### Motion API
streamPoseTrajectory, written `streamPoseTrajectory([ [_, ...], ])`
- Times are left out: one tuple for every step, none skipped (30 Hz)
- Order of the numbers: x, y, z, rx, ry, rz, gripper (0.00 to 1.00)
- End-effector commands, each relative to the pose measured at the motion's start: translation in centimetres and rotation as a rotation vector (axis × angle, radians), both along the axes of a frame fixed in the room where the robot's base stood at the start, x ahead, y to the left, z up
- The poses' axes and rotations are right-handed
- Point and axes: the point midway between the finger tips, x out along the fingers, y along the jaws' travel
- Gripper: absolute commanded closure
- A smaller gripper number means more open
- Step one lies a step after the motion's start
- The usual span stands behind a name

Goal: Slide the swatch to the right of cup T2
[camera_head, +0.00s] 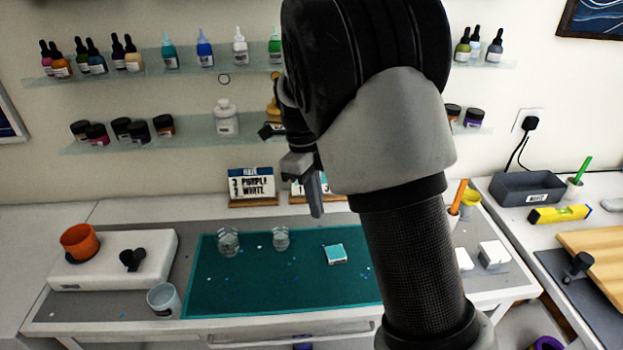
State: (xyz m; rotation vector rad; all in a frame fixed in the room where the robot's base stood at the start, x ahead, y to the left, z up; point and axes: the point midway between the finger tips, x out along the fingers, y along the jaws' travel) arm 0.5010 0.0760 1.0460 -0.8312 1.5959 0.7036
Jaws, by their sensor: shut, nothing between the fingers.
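The swatch, seemingly the small light-teal-topped tile (335,254), lies flat on the green mat (205,290). Two clear cups stand on the mat to its left: a left cup (228,242) and a right cup (281,238). I cannot read any mark that tells which one is T2. The swatch is to the right of both cups and apart from them. My gripper (316,198) is shut and empty, hanging in front of the label cards and appearing above the mat's back edge. My arm hides the mat's right end.
A larger clear cup (164,300) stands at the mat's front left corner. A white slab (115,268) bearing an orange cup (80,241) is at the left. Label cards (252,187) stand behind the mat. White blocks (493,254) are at the right. The mat's middle front is clear.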

Motion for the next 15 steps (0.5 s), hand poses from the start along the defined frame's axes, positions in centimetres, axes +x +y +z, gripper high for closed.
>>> streamPoseTrajectory([
  [0.2,0.3,1.4,0.001,-0.004,0.001,1.00],
  [0.2,0.4,2.0,0.001,-0.003,0.001,1.00],
  [0.4,0.5,2.8,0.001,-0.003,0.001,1.00],
  [0.4,0.6,3.4,0.000,-0.001,0.001,1.00],
  [0.5,0.6,4.0,0.001,-0.002,0.001,1.00],
  [0.5,0.7,4.6,0.001,0.000,0.001,1.00],
  [0.6,0.8,5.0,0.001,0.000,0.001,1.00],
  [0.6,0.8,5.4,0.000,0.000,0.001,1.00],
  [0.6,0.9,5.8,0.000,0.001,0.000,1.00],
  [0.6,0.9,6.0,0.000,0.001,0.000,1.00],
  [0.6,1.0,6.2,-0.001,0.003,0.000,1.00],
  [0.6,0.9,6.4,0.001,0.005,0.000,1.00],
  [0.6,0.8,6.5,0.005,0.008,0.000,1.00],
  [0.5,0.5,6.3,0.014,0.015,0.002,1.00],
  [0.2,-0.1,5.9,0.036,0.032,0.005,1.00],
])
